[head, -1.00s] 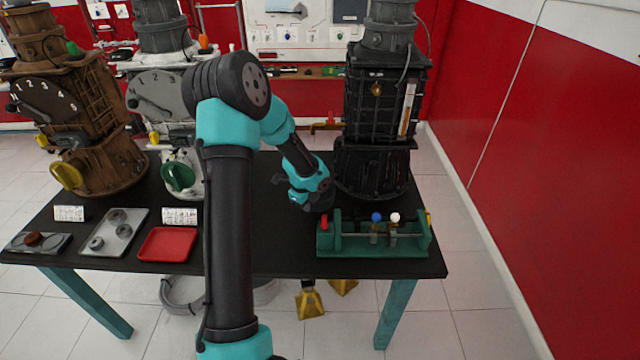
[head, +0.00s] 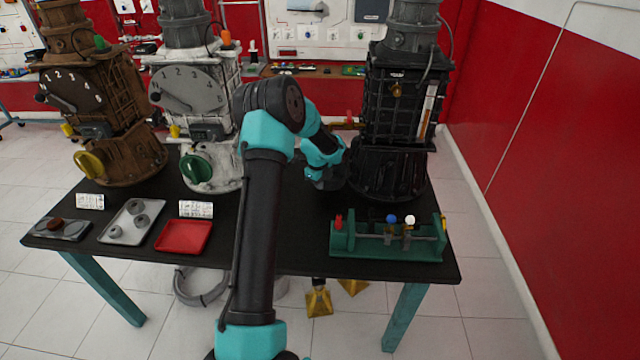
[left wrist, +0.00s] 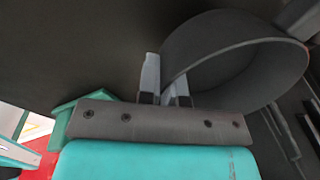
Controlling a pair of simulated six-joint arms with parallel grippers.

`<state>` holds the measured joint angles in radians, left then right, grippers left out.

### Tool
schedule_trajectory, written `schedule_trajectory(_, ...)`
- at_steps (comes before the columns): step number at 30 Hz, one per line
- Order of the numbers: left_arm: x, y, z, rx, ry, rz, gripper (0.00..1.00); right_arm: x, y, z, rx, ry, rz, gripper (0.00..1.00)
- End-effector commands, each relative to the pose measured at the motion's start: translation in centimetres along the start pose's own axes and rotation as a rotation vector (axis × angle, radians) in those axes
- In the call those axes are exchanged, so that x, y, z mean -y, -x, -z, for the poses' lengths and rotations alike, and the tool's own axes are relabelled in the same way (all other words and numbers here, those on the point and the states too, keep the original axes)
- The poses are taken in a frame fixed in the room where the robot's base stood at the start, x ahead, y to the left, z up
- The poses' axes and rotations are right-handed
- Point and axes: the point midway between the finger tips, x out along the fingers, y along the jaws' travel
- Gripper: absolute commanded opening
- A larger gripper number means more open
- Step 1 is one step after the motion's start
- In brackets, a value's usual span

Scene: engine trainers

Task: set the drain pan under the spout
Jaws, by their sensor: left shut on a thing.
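My left gripper (head: 326,180) is beside the base of the black engine trainer (head: 395,110), below its brass spout (head: 345,126) with a red handle. In the left wrist view its two pale fingers (left wrist: 166,85) are shut on the rim of a dark grey round pan (left wrist: 262,68). The pan lies to the right of the fingers, with its wall and hollow showing. In the head view I cannot clearly tell the pan from the dark wrist and engine base. The wrist view does not show the spout. My right gripper is not in view.
A green stand (head: 385,246) with coloured knobs is at the table's front right. A red tray (head: 184,236) and a grey tray (head: 131,222) with round parts are at the left. White and brown trainers stand behind them. Bare black tabletop (head: 300,235) lies between the red tray and green stand.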

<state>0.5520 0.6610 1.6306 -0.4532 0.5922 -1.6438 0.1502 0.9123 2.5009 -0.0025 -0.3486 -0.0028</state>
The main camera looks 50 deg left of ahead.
Motion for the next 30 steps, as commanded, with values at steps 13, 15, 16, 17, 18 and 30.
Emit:
schedule_trajectory(13, 3.1, -0.7, -2.6, 0.0, 0.0, 0.0, 0.0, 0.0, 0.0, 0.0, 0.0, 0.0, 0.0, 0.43)
schedule_trajectory(15, 3.0, -0.7, -2.6, 0.0, 0.0, 0.0, 0.0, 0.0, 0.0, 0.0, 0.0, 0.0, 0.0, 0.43)
schedule_trajectory(16, 3.0, -0.7, -2.6, 0.0, 0.0, 0.0, 0.0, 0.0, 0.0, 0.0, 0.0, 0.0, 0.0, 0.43)
schedule_trajectory(17, 3.0, -0.7, -2.6, 0.001, 0.0, 0.0, 0.0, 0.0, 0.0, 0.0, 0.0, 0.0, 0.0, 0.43)
schedule_trajectory(18, 3.0, -0.7, -2.6, 0.001, 0.0, 0.0, 0.0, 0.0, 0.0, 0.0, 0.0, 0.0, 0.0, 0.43)
schedule_trajectory(30, 3.1, -4.0, -3.0, 0.0, 0.0, -0.001, 0.0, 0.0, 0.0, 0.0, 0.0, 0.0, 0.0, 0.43)
